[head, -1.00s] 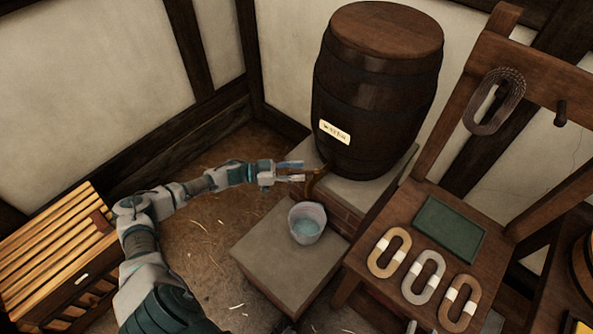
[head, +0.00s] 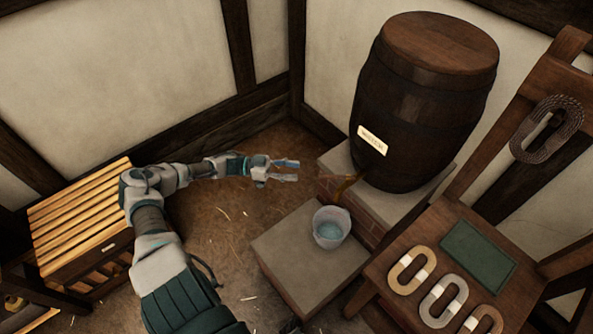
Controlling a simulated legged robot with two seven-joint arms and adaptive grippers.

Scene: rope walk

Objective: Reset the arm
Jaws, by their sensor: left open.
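My left gripper (head: 285,170) is open and empty, at the end of my left arm, which reaches in from the lower left. It is in the air to the left of the barrel's wooden tap (head: 343,187), with a gap between them. The dark labelled barrel (head: 425,105) stands on a raised stone block. A pail (head: 331,228) with pale blue water in it stands upright on the low stone slab (head: 290,262) below the tap. My right gripper does not show.
A slatted wooden crate (head: 75,228) stands at the left, close to my left arm. At the right, a wooden stand (head: 405,298) holds a green pad (head: 478,252) and several rope coils; a dark coil (head: 547,130) hangs above. Straw-strewn floor (head: 225,225) lies open between.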

